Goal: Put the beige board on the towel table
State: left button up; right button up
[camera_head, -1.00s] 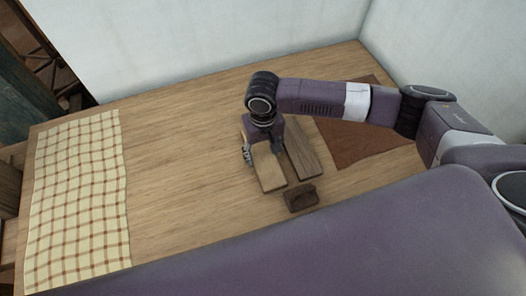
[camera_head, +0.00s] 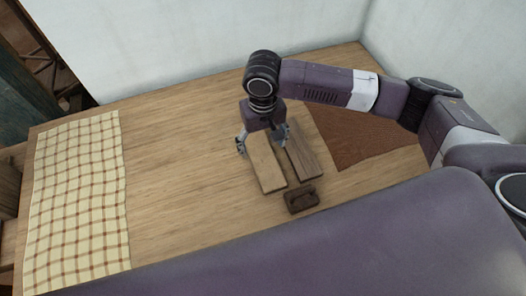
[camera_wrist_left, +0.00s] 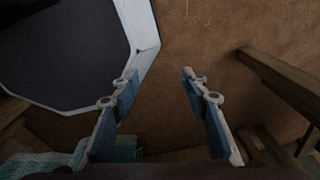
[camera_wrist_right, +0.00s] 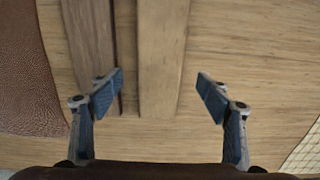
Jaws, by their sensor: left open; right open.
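The beige board (camera_head: 268,172) lies flat on the wooden table, beside a darker brown board (camera_head: 306,160). My right gripper (camera_head: 263,143) is open above the far part of the beige board, its fingers spread to either side of it. In the right wrist view the beige board (camera_wrist_right: 162,60) runs between the two open fingers (camera_wrist_right: 158,95), with nothing held. A checked cream towel (camera_head: 78,195) covers the left end of the table (camera_head: 180,160). My left gripper (camera_wrist_left: 160,75) is open and empty in its wrist view, away from the boards; it is not seen in the head view.
A small dark wooden block (camera_head: 301,199) lies just in front of the boards. A brown leather-like sheet (camera_head: 365,140) lies to their right. The table between the boards and the towel is clear. A white wall (camera_head: 200,40) stands behind.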

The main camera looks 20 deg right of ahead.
aim_at(263, 157)
notch_tip(263, 157, up, 7)
jog(key=shift+f, duration=0.15)
jog(key=shift+s, duration=0.1)
dwell(0.3)
